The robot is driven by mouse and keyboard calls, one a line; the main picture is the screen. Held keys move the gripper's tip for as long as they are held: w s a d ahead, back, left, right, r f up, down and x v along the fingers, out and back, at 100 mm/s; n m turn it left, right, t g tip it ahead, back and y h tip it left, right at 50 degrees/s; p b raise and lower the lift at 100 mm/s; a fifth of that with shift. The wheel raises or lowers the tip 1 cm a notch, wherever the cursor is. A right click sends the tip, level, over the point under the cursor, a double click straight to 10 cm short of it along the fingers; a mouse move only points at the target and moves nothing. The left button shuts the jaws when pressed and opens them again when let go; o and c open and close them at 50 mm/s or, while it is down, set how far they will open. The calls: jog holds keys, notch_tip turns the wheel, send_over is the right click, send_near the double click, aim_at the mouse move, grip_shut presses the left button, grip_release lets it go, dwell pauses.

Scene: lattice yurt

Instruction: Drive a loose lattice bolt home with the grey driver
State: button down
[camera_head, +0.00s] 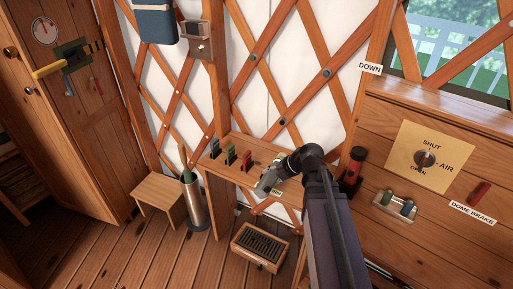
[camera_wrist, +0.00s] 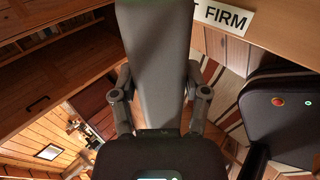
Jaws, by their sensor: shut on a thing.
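My gripper (camera_head: 279,172) is at the small wooden shelf (camera_head: 232,170) below the lattice wall. In the wrist view, my gripper (camera_wrist: 159,82) is shut on the grey driver (camera_wrist: 158,45), a long grey body between the two fingers; its far end runs out of the picture. The lattice (camera_head: 300,92) has dark bolts at its crossings, such as an upper bolt (camera_head: 327,73) and a lower bolt (camera_head: 282,122). I cannot tell which bolt is loose. My gripper is apart from both of these bolts.
Blue, green and red-handled tools (camera_head: 246,160) stand on the shelf left of my gripper. A FIRM label (camera_wrist: 224,17) is close by. A red-and-black cylinder (camera_head: 353,167) stands to the right. A slatted box (camera_head: 261,246), metal canister (camera_head: 194,204) and stool (camera_head: 158,194) are below.

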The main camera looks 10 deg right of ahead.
jog(key=w+a+r+g+h+p, duration=0.1)
jog(key=w+r+g+h+p, duration=0.1)
jog(key=w+h+p, duration=0.1)
jog(key=w+a+r+g+h+p, duration=0.2)
jog(key=w+h+p, duration=0.1)
jog(key=w, duration=0.5)
jog(key=shift+m+g+h+p, duration=0.4)
jog(key=shift+p, duration=0.5)
jog(key=w+d, duration=0.4)
jog(key=w, duration=0.2)
jog(key=shift+d, duration=0.4)
